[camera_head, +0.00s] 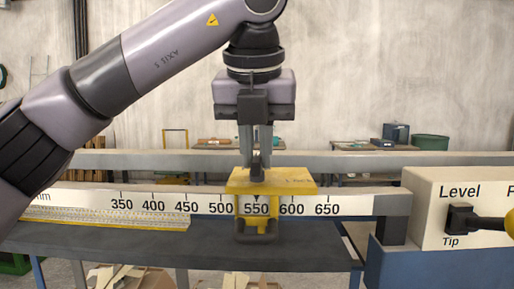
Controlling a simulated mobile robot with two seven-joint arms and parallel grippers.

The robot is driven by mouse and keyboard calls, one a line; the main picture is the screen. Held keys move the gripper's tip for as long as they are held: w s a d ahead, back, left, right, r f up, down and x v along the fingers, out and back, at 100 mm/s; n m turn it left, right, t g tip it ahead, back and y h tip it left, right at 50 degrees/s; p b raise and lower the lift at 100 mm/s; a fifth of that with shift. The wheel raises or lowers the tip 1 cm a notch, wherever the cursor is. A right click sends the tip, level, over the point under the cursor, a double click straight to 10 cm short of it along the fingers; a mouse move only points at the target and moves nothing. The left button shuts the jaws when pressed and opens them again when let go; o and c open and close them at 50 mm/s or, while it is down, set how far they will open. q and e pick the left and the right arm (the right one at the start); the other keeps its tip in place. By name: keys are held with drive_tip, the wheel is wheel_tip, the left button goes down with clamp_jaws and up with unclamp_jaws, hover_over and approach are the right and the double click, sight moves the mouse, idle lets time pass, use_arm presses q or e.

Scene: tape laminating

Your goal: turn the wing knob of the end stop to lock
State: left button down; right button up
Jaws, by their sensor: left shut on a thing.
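The end stop (295,182) is a yellow block sitting on the scale rail. Its pointer is at about 550 on the scale. A small dark wing knob (256,172) stands on top of the block. My left gripper (256,158) comes down from above, with its fingers pointing straight down. It is shut on the wing knob, and the fingers hide part of it. I cannot tell the knob's exact angle. My right gripper is not in view.
The white scale rail (353,205) runs across, with a yellow ruled strip (110,218) at left. A cream panel (460,190) marked Level and Tip, with a dark lever (461,218), stands at right. A dark tabletop (140,245) lies in front. Benches with boxes are far behind.

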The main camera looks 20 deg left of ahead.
use_arm(q)
drive_tip(key=m+h, duration=0.2)
drive_tip(key=m, duration=0.2)
drive_tip(key=shift+a, duration=0.15)
drive_tip(key=m, duration=0.2)
drive_tip(key=m+h, duration=0.1)
drive_tip(key=m, duration=0.1)
drive_tip(key=shift+a+m+h, duration=0.1)
drive_tip(key=shift+m+h, duration=0.2)
drive_tip(key=shift+m, duration=0.1)
drive_tip(key=m, duration=0.2)
drive_tip(key=m+g+h, duration=0.1)
drive_tip(key=m, duration=0.1)
drive_tip(key=shift+w+m+g, duration=0.15)
drive_tip(key=shift+m+g, duration=0.15)
drive_tip(key=shift+a+m+g+h, duration=0.1)
drive_tip(key=shift+m+g+h, duration=0.2)
drive_tip(key=shift+m, duration=0.7)
drive_tip(key=shift+a+m+g+h, duration=0.15)
drive_tip(key=shift+m+g, duration=0.25)
drive_tip(key=shift+m, duration=0.6)
drive_tip(key=shift+d, duration=0.1)
drive_tip(key=c, duration=1.1)
unclamp_jaws()
drive_tip(key=shift+v, duration=3.6)
